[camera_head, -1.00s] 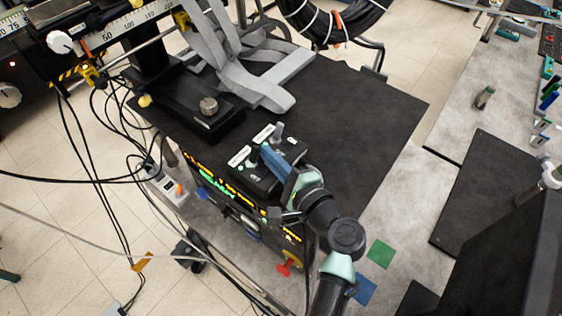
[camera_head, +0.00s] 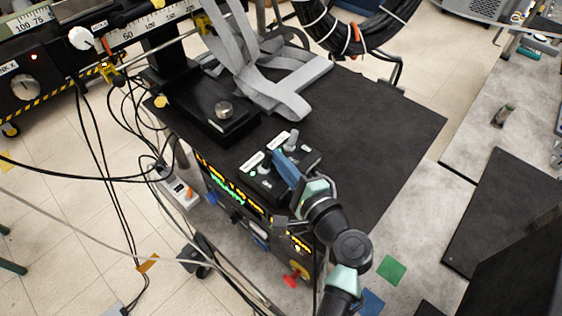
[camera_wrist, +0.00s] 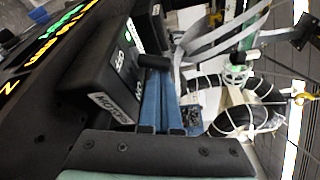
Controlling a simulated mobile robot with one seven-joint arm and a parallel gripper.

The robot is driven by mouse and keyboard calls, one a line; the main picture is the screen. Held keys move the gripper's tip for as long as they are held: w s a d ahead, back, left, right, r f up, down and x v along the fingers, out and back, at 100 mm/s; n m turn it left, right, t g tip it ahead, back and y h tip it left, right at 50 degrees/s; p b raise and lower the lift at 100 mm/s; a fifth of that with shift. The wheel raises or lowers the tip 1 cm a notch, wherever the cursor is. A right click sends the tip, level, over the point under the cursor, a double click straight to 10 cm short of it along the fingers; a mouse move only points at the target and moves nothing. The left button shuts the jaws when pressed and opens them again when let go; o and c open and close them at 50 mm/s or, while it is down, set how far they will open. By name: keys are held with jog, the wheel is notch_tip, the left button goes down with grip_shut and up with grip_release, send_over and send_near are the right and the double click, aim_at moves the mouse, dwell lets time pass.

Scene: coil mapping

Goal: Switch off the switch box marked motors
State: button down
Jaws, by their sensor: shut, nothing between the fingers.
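Two black switch boxes sit side by side at the front edge of the dark tabletop. The nearer box (camera_head: 260,182) has a white label, and the farther one (camera_head: 304,156) has a grey lever (camera_head: 292,140) standing up. Their labels are too small to read in the head view.
A black block with a round knob (camera_head: 223,110) and grey straps (camera_head: 250,85) lie behind the boxes. A black cabinet front with lit text (camera_head: 232,188) and a red knob (camera_head: 294,276) is below. The dark tabletop (camera_head: 385,125) is clear on the right.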

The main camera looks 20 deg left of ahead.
jog(key=shift+s+n+b, duration=0.15)
jog(key=shift+n+b, duration=0.25)
jog(key=shift+b, duration=0.45)
jog(key=n+b, duration=0.1)
jog(key=b, duration=0.3)
jog(key=n+t+y+b, duration=0.1)
jog(key=b, duration=0.1)
jog(key=shift+s+a+f+n+b, duration=0.2)
jog(key=shift+s+a+n+b, duration=0.05)
jog(key=shift+s+n+b, duration=0.1)
jog(key=n+b, duration=0.1)
jog(key=b, duration=0.1)
jog(key=n+b, duration=0.1)
jog(key=b, duration=0.2)
jog(key=s+n+y+b, duration=0.1)
jog(key=b, duration=0.1)
jog(key=shift+a+r+n+t+b, duration=0.15)
jog(key=shift+r+n+t+b, duration=0.15)
jog(key=shift+n+b, duration=0.05)
jog(key=shift+r+p, duration=0.45)
jog(key=shift+f, duration=0.1)
